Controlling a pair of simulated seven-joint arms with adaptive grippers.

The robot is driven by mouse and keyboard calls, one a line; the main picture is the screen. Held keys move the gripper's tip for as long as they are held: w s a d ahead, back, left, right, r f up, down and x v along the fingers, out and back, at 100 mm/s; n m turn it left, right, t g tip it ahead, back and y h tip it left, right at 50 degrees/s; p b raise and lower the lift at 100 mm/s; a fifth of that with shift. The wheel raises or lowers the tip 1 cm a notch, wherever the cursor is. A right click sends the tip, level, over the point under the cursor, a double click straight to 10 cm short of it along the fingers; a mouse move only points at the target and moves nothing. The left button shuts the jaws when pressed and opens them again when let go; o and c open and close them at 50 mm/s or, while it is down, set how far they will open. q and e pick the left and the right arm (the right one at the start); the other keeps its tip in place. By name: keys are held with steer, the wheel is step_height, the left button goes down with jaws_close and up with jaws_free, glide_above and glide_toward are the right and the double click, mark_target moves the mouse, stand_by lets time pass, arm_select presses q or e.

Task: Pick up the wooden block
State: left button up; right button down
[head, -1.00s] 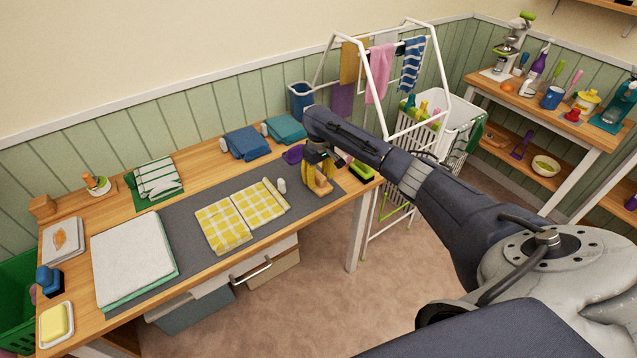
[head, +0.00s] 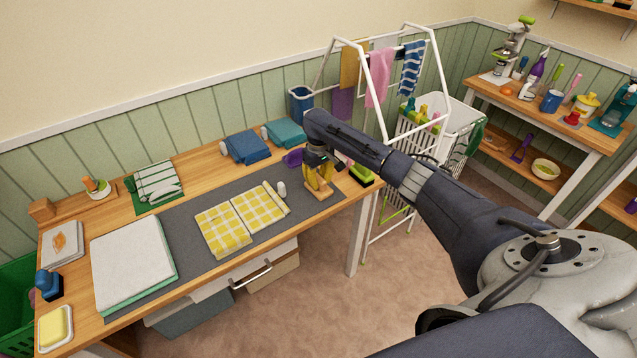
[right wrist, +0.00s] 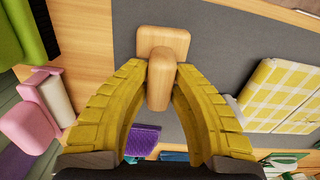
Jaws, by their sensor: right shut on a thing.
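The wooden block (right wrist: 176,40) is a pale wooden piece with a flat, rounded base and a raised grip. In the right wrist view the grip stands between the yellow fingertips of my right gripper (right wrist: 161,75), which touch it from both sides. In the head view my right gripper (head: 318,182) points down at the right end of the grey mat, with the block's base (head: 319,195) showing below the fingers. The base appears to be at mat level; I cannot tell if there is a gap. My left gripper is out of view.
A folded yellow checked cloth (head: 241,218) and a small white bottle (head: 282,189) are left of the gripper. A purple item (head: 293,158) is behind it, and a green brush (head: 361,174) is to its right.

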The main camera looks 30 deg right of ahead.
mark_target(319, 177)
step_height(319, 177, up, 20)
stand_by(0.6)
